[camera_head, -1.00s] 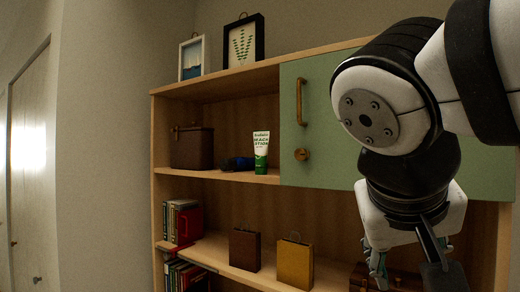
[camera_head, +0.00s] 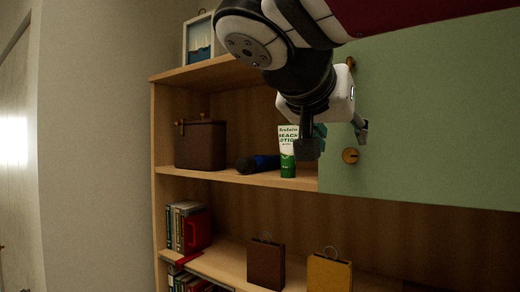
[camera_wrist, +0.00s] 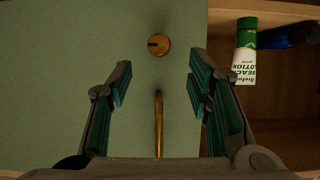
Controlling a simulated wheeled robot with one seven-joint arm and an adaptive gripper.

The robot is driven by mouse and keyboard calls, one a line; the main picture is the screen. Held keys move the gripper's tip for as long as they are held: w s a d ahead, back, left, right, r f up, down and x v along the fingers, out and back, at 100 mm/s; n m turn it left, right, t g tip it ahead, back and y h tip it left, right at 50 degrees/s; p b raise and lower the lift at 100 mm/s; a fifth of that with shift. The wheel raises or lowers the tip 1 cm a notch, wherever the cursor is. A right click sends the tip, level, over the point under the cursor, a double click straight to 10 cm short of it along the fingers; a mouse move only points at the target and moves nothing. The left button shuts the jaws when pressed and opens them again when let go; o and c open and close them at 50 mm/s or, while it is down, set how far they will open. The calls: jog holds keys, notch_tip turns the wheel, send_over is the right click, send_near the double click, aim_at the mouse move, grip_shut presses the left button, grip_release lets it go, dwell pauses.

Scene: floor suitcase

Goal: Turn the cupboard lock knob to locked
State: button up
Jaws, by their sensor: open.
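The round brass lock knob (camera_head: 350,155) sits on the green cupboard door (camera_head: 440,120), near its left edge. In the wrist view the knob (camera_wrist: 159,44) shows a dark slot lying roughly sideways in that picture. My gripper (camera_head: 338,136) is open and empty in front of the door, close to the knob. In the wrist view its two fingers (camera_wrist: 158,88) stand wide apart, with the knob ahead between their lines and apart from both. The brass door handle (camera_wrist: 158,122) runs below the knob there; in the head view my gripper mostly hides it.
A white and green lotion tube (camera_head: 288,152) stands on the open shelf just left of the door, with a dark blue object (camera_head: 258,163) beside it. A brown box (camera_head: 200,146) is further left. Books, a brown bag (camera_head: 266,264) and a yellow bag (camera_head: 329,272) stand below.

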aim_at(350, 153)
jog(key=p+x, duration=0.1)
jog(key=x, duration=0.7)
grip_shut()
